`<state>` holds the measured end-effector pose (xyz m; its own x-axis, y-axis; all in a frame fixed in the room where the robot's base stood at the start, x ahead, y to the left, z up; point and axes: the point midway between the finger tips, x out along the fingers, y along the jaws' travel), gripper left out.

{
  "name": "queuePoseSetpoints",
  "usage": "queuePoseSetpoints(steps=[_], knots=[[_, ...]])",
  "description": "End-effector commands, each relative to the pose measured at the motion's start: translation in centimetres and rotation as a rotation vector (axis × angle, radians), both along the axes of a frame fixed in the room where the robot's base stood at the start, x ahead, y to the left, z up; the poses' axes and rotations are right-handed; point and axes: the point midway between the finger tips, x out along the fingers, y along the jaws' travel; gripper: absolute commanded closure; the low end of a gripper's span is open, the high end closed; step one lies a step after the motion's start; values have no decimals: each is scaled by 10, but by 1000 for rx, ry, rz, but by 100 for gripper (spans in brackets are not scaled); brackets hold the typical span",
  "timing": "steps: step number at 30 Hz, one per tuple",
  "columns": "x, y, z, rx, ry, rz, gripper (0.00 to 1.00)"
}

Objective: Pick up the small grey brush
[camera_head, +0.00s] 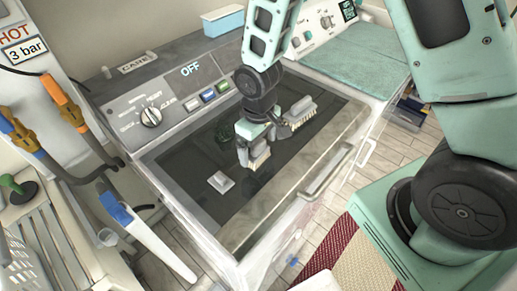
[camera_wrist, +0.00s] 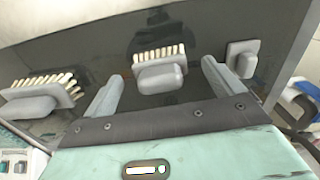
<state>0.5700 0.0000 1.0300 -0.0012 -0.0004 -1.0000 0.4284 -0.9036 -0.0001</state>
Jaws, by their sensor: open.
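A small grey brush with pale bristles (camera_wrist: 161,77) lies on the dark top of the machine, between my gripper's fingers as seen in the wrist view. In the head view its bristles (camera_head: 260,158) show just below my gripper (camera_head: 257,138). My gripper also shows in the wrist view (camera_wrist: 164,76). It is open, with a finger on each side of the brush and nothing held. The height of the fingertips relative to the brush is hard to tell. A larger-looking grey brush (camera_wrist: 40,97) lies left in the wrist view and right in the head view (camera_head: 301,113).
A grey block with a raised knob (camera_wrist: 242,58) lies on the other side; it shows in the head view (camera_head: 221,182). The dark top (camera_head: 195,160) is bordered by a control panel (camera_head: 160,105) behind and a handle (camera_head: 325,172) in front.

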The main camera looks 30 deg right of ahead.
Motion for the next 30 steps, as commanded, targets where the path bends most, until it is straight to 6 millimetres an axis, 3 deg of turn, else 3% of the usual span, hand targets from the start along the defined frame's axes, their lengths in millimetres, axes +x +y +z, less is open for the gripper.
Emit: queuePoseSetpoints(steps=[6, 14, 20, 30], knots=[[0, 0, -18, 0, 0, 0, 7], [1, 0, -21, 0, -2, 0, 7], [0, 0, -20, 0, -1, 0, 57], [1, 0, -19, 0, -2, 0, 57]])
